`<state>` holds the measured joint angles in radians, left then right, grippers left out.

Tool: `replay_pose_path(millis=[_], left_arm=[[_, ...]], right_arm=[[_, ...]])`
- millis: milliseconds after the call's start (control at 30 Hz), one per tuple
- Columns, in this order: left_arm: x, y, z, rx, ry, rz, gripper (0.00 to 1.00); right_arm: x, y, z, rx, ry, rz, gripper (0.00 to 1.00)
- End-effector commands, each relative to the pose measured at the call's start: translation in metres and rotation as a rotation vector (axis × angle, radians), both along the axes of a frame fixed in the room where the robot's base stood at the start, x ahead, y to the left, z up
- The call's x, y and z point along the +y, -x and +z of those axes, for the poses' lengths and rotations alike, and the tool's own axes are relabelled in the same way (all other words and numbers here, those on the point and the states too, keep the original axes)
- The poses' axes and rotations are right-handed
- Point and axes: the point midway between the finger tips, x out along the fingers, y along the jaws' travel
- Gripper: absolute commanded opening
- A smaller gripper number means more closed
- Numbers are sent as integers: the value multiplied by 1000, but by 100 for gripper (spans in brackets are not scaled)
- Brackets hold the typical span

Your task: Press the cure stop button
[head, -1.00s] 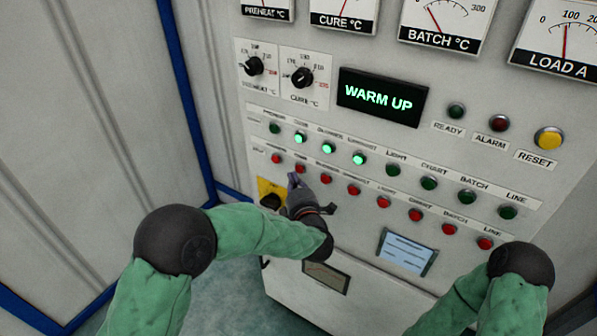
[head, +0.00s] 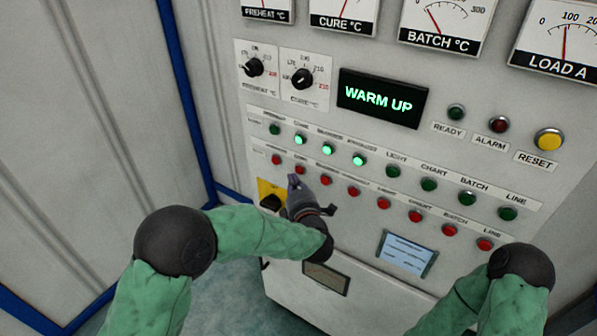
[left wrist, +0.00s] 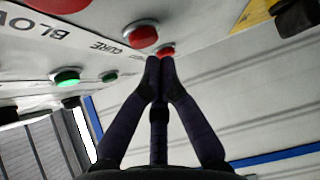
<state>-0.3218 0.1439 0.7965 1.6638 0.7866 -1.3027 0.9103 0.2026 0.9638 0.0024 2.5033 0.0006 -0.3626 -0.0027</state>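The cure stop button (head: 300,170) is the second red button from the left in the lower row, and it also shows in the left wrist view (left wrist: 140,33) beside the CURE label. My left gripper (head: 293,181) is shut and empty, its fingertips just below and left of that button in the head view. In the left wrist view the joined fingertips (left wrist: 160,60) overlap the preheat red button (left wrist: 166,51) and sit right of the cure one. No contact can be made out. The green cure button (head: 299,139) is lit. My right gripper is out of view.
More red buttons (head: 354,191) continue to the right along the row, close to the hand. A yellow plate with a black knob (head: 270,202) lies just left of the gripper. The display (head: 382,98) reads WARM UP. Open space lies left of the panel.

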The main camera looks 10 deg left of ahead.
Motion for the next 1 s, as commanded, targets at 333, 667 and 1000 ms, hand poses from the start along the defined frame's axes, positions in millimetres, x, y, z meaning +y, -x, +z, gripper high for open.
replay_pose_path(millis=[333, 667, 1000], left_arm=[[0, 0, 0, 0, 0, 0, 0], [-3, -8, -1, 0, 1, 0, 0], [-3, -8, 0, 0, 0, 0, 0]], right_arm=[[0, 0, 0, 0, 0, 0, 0], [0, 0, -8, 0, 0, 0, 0], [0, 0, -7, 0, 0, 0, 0]])
